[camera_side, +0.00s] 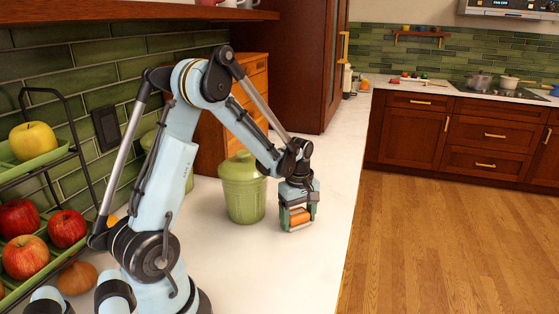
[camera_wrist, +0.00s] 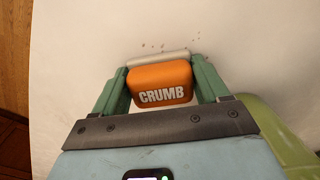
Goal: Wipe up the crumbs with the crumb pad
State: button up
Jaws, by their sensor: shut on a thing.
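The crumb pad (camera_wrist: 162,84) is an orange block marked CRUMB with a pale strip along its far edge. My gripper (camera_wrist: 160,82) is shut on it, one green finger at each side. In the side view the pad (camera_side: 299,217) hangs in my gripper (camera_side: 298,218), low over the white counter. I cannot tell whether it touches the counter. Several small dark crumbs (camera_wrist: 163,46) lie on the counter just beyond the pad's pale strip in the wrist view. I cannot make the crumbs out in the side view.
A green lidded canister (camera_side: 243,190) stands close to the left of my gripper. A fruit rack (camera_side: 38,150) with apples is at far left. The counter (camera_side: 325,195) is clear to the right, up to its edge above the wooden floor (camera_side: 440,240).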

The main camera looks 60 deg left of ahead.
aim_at(302, 207)
jog(key=shift+w+a, duration=1.5)
jog(key=shift+s+d, duration=3.8)
jog(key=shift+d, duration=0.05)
jog(key=shift+a, duration=0.4)
jog(key=shift+w+a, duration=3.7)
jog(key=shift+a, duration=0.05)
jog(key=shift+s+d, duration=3.85)
jog(key=shift+d, duration=0.05)
notch_tip(302, 207, up, 8)
jog(key=shift+r, duration=0.2)
